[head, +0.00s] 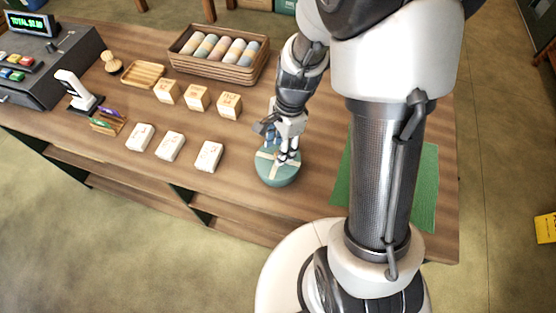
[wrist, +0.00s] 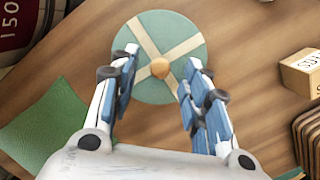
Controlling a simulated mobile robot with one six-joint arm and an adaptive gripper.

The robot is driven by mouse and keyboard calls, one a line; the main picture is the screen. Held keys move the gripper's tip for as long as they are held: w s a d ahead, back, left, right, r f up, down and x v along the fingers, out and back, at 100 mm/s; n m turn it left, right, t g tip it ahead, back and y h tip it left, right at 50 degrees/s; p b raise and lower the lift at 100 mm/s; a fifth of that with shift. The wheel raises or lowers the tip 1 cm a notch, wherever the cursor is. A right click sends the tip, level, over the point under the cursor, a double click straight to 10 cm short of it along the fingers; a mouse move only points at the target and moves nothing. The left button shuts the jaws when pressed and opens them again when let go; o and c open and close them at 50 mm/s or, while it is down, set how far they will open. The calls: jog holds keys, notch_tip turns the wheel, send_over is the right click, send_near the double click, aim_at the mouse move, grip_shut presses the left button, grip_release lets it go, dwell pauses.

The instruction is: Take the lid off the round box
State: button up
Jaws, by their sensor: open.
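The round box (head: 277,178) is teal and stands on the wooden counter, below my gripper. Its lid (wrist: 158,30) is teal with a cream cross and a small round wooden knob (wrist: 160,68) at the centre. In the wrist view the lid lies flat and the knob shows between my fingertips. My gripper (head: 281,153) is directly over the lid. In the wrist view my gripper (wrist: 160,75) is open, with one blue-padded finger on each side of the knob and a gap to it. I cannot tell the exact height of the fingertips above the lid.
White boxes (head: 170,146) and wooden cubes (head: 196,97) stand in rows left of the round box. A wicker tray (head: 187,66) of rolls is at the back. A green mat (head: 428,185) lies on the right, partly behind my arm. The counter's front edge is near the box.

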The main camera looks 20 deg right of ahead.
jog(key=shift+a+f, duration=0.1)
jog(key=shift+f, duration=0.8)
jog(key=shift+r, duration=0.1)
grip_shut()
